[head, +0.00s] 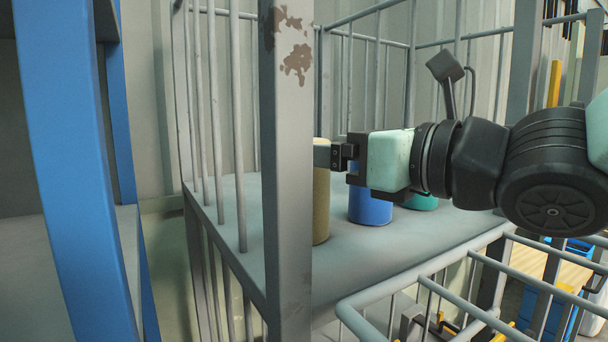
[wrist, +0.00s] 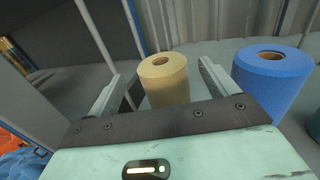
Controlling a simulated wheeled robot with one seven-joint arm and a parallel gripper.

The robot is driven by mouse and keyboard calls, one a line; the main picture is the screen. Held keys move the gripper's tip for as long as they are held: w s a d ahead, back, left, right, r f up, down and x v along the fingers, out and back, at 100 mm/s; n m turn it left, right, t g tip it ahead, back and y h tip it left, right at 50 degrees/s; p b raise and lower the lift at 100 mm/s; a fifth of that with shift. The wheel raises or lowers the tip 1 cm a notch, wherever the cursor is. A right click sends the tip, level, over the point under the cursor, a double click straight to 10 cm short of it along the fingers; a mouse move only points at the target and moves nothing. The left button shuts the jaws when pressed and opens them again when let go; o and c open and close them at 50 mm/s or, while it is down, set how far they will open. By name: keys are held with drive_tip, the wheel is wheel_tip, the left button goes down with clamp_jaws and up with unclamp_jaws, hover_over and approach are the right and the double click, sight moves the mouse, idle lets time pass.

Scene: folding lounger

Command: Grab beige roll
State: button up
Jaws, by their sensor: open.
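The beige roll (head: 321,205) stands upright on the grey shelf of the cage, partly hidden behind the front post in the head view. In the wrist view the beige roll (wrist: 164,80) stands between the two fingers, with its hollow core facing up. My gripper (wrist: 160,84) is open, one finger to each side of the roll, and it looks empty. In the head view my gripper (head: 328,156) reaches in from the right at the roll's upper part. I cannot tell whether a finger touches the roll.
A blue roll (head: 369,205) stands right of the beige one, and a green roll (head: 420,202) stands further right. The grey cage post (head: 287,180) and side bars are close on the left. A lowered barred gate (head: 400,287) lies in front of the shelf (head: 350,260).

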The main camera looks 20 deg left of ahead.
drive_tip(key=shift+p+x, duration=0.6)
drive_tip(key=shift+x, duration=0.8)
drive_tip(key=shift+w, duration=0.1)
drive_tip(key=shift+r, duration=0.15)
drive_tip(key=c, duration=1.5)
